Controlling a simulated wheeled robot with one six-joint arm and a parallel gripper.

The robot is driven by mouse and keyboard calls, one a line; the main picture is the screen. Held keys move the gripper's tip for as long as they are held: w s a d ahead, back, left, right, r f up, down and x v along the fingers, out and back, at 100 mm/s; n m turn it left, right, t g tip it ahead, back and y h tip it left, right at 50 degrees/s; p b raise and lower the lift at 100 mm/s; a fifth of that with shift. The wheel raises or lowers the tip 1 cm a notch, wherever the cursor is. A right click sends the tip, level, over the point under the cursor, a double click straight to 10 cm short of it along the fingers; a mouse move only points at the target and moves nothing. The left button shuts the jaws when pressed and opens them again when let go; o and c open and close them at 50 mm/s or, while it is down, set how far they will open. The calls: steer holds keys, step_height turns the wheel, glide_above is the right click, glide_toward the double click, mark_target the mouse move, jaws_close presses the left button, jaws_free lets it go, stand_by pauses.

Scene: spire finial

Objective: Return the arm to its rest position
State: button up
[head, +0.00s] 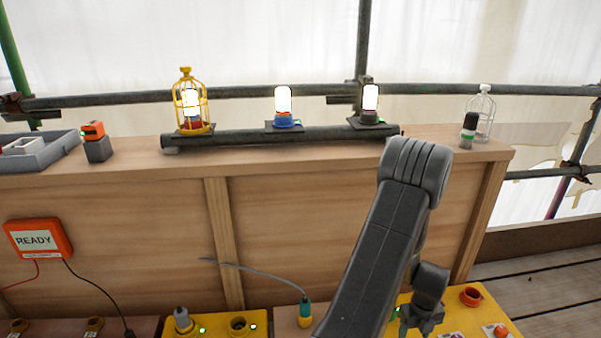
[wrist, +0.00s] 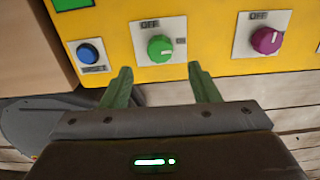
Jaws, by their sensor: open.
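My gripper (wrist: 160,88) is open and empty in the wrist view, its two green-grey fingers apart. They point toward the yellow panel (wrist: 205,70), with the green knob (wrist: 160,48) between and beyond the fingertips. I cannot tell whether a fingertip touches the panel. In the head view my arm reaches down at the right of centre, and my gripper (head: 420,318) is low in front of the yellow box (head: 470,295), partly hidden by my arm.
A blue button (wrist: 90,52) and a purple knob (wrist: 267,40) flank the green knob. A wooden bench (head: 300,195) carries three lit lamps, one in a yellow cage (head: 190,100). A clear cage (head: 483,110) stands at its right end. An orange READY box (head: 38,240) is at left.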

step_height(320, 180, down, 7)
steer(key=shift+r+b, duration=0.1)
steer(key=shift+b, duration=0.8)
steer(key=shift+r, duration=0.15)
